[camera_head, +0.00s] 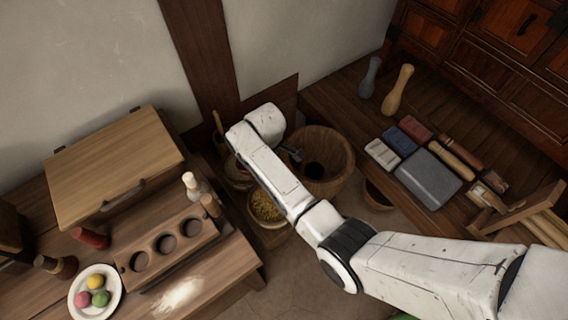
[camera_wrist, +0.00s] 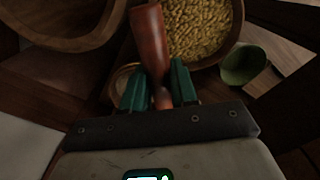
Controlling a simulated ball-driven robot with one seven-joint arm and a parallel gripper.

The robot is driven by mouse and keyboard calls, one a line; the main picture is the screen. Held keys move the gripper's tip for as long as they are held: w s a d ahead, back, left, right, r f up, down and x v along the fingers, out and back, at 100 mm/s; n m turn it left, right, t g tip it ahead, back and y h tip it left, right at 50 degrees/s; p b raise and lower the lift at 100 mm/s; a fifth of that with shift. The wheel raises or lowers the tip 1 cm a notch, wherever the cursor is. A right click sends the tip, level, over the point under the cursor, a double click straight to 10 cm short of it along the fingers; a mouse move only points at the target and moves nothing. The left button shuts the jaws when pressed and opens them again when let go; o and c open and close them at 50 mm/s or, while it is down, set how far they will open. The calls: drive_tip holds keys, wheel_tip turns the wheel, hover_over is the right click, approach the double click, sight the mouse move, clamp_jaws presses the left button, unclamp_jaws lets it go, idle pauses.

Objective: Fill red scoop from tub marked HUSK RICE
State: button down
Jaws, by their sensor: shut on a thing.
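In the wrist view my gripper (camera_wrist: 156,84) has its two teal fingers shut on a reddish-brown, rounded handle-like thing (camera_wrist: 150,38), perhaps the red scoop. No scoop bowl can be made out. Its far end reaches up beside a round tub of golden grain (camera_wrist: 238,14), at its left edge; I cannot tell if they touch. A grain tub (camera_head: 268,222) also shows in the head view, low beside my arm. No HUSK RICE marking is readable.
A large wooden mortar (camera_head: 340,147) stands right of my arm. A green cup (camera_wrist: 243,66) is right of the grain, and a small pale-filled bowl (camera_wrist: 121,79) is left of the fingers. Left is a bench with a holed rack (camera_head: 200,228); right, a shelf with blocks (camera_head: 428,178).

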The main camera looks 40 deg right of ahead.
drive_tip(key=s+d+n+p, duration=0.1)
drive_tip(key=n+p, duration=0.1)
drive_tip(key=s+n+p, duration=0.1)
drive_tip(key=n+p, duration=0.1)
drive_tip(key=s+d+n+p, duration=0.1)
drive_tip(key=n+p, duration=0.1)
drive_tip(key=n, duration=0.1)
drive_tip(key=shift+d, duration=0.3)
drive_tip(key=n+p, duration=0.1)
drive_tip(key=s+d+f+n, duration=0.1)
drive_tip(key=n, duration=0.1)
drive_tip(key=shift+s+p, duration=0.25)
drive_tip(key=shift+p, duration=0.1)
drive_tip(key=shift+f+t+h+b, duration=0.35)
drive_tip(key=shift+t+h, duration=0.45)
drive_tip(key=shift+t, duration=0.1)
drive_tip(key=t+h+b, duration=0.1)
drive_tip(key=t+b, duration=0.1)
drive_tip(key=b, duration=0.1)
drive_tip(key=shift+w+d+h, duration=0.1)
drive_tip(key=shift+w+h, duration=0.05)
drive_tip(key=shift+h, duration=0.25)
drive_tip(key=t+h+b, duration=0.1)
drive_tip(key=b, duration=0.3)
drive_tip(key=shift+t, duration=0.3)
